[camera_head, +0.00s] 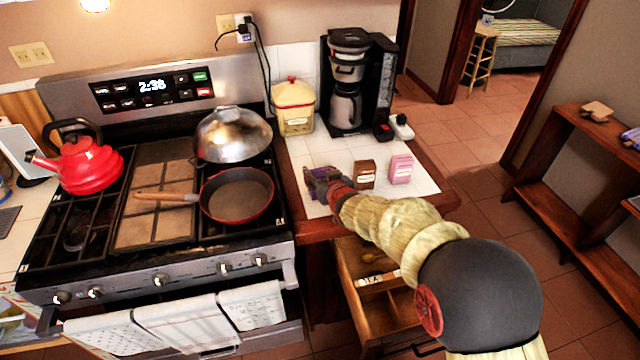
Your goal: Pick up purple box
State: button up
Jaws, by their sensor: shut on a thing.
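The purple box (317,191) is on the white tiled counter right of the stove, near its left edge. My gripper (320,180) is at the box and shut on it, hiding part of it. The arm reaches in from the lower right. I cannot tell whether the box touches the counter.
A brown box (365,174) and a pink box (401,169) stand just right of my gripper. Behind are a yellow canister (293,108) and a coffee maker (347,85). A frying pan (238,195) sits left on the stove. An open drawer (375,290) lies below.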

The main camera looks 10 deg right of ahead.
jog(key=c, duration=0.4)
jog(key=shift+c, duration=0.2)
